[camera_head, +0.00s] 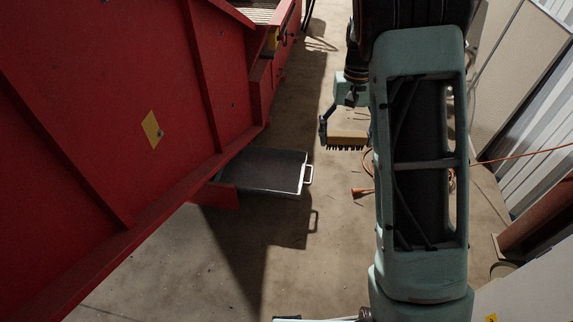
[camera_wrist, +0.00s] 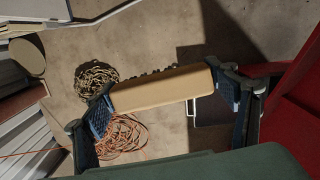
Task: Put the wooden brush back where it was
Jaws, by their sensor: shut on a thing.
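The wooden brush (camera_head: 346,138) is a light wooden block with dark bristles. In the head view it hangs above the floor, bristles down, left of my arm. In the wrist view the brush (camera_wrist: 162,90) spans between the two fingers of my gripper (camera_wrist: 170,103), with blue pads at its ends. My gripper is shut on it. In the head view one finger of my gripper (camera_head: 324,130) shows at the brush's left end; the other is hidden behind my arm.
A large red machine (camera_head: 110,100) fills the left. A grey tray (camera_head: 262,172) with a white handle sticks out from its base. An orange cable coil (camera_wrist: 122,135) and a chain-like coil (camera_wrist: 97,78) lie on the floor. Bare floor (camera_head: 180,260) is open in front.

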